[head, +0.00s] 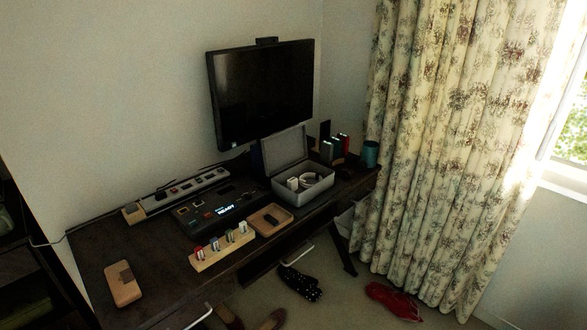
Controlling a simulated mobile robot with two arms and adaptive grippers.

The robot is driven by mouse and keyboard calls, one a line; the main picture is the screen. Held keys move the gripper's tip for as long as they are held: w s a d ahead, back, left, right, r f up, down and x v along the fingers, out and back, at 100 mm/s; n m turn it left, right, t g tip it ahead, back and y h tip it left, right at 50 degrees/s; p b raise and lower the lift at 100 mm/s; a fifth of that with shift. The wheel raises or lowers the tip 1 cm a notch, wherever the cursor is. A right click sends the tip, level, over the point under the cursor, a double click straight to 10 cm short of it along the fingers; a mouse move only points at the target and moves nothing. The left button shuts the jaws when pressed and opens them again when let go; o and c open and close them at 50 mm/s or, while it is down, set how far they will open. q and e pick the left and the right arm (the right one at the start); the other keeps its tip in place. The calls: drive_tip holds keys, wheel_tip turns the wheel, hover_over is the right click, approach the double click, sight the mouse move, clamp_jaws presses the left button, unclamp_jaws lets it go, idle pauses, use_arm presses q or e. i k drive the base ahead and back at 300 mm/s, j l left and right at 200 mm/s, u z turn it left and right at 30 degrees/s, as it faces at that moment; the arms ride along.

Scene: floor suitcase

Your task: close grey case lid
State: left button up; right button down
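The grey case (306,193) stands on the dark desk, in front of the monitor and toward the desk's right part. Its lid (285,148) is raised and tilts back toward the monitor. Inside the open case lie white items, one of which looks like a looped cable or headset; the rest is too small to tell. Neither my left nor my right gripper shows in the head view.
On the dark desk (150,243), a wooden rack (222,249), tray (270,219), black device (221,208) and power strip (178,193) sit left of the case. A teal cup (370,154) is to the right. Shoes and red cloth (393,301) lie on the floor.

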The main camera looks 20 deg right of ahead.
sight(281, 150)
drive_tip(key=i+l, duration=0.15)
drive_tip(key=i, duration=0.25)
drive_tip(key=i+l+z, duration=0.1)
drive_tip(key=i, duration=0.3)
drive_tip(key=i+l, duration=0.2)
drive_tip(key=i, duration=0.15)
